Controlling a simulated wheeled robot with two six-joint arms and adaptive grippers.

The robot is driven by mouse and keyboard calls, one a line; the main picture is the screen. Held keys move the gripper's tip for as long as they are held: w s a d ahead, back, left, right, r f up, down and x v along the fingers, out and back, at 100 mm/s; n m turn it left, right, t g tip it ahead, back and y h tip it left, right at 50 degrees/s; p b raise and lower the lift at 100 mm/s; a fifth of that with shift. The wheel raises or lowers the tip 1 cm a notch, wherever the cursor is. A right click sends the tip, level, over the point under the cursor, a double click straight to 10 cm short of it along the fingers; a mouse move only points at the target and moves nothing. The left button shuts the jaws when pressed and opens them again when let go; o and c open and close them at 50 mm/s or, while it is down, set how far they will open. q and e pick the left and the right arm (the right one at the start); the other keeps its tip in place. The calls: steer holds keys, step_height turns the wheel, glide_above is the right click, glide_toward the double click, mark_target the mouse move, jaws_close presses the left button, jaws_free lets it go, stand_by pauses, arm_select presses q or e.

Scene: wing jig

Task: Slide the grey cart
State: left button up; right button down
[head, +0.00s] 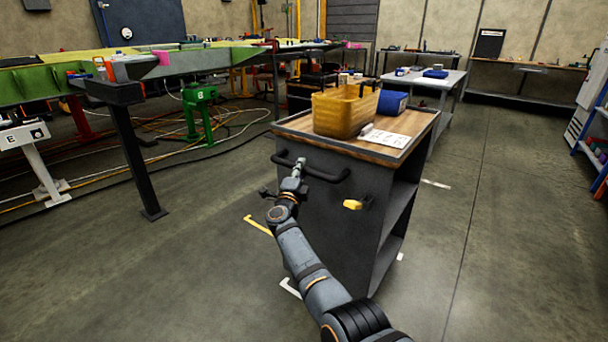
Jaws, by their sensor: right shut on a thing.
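The grey cart (330,225) stands in the middle of the head view, with a wooden top and open shelves on its right side. Its black push handle (326,177) runs across the upper part of the near end. My right arm reaches up from the bottom, and my right gripper (299,166) is shut on the handle near its middle. The arm and gripper hide part of the cart's near face. My left gripper is not in view.
On the cart sit a yellow bin (345,110), a blue box (391,103) and white paper (390,138). A green wing jig (85,85) with a dark post (135,155) stands left. A grey table (430,80) is behind the cart. Cables cross the left floor; the right floor is clear.

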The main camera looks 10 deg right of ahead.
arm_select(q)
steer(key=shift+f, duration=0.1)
arm_select(e)
steer(key=shift+s+a+f, duration=0.1)
steer(key=shift+a+f, duration=0.05)
steer(key=shift+f, duration=0.2)
steer(key=c, duration=1.6)
jaws_free()
steer(key=o, duration=0.4)
steer(key=shift+s+a+r, duration=0.1)
steer(key=shift+s+r, duration=0.05)
steer(key=shift+r, duration=0.1)
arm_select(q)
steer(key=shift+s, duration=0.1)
arm_select(e)
steer(key=shift+o, duration=0.2)
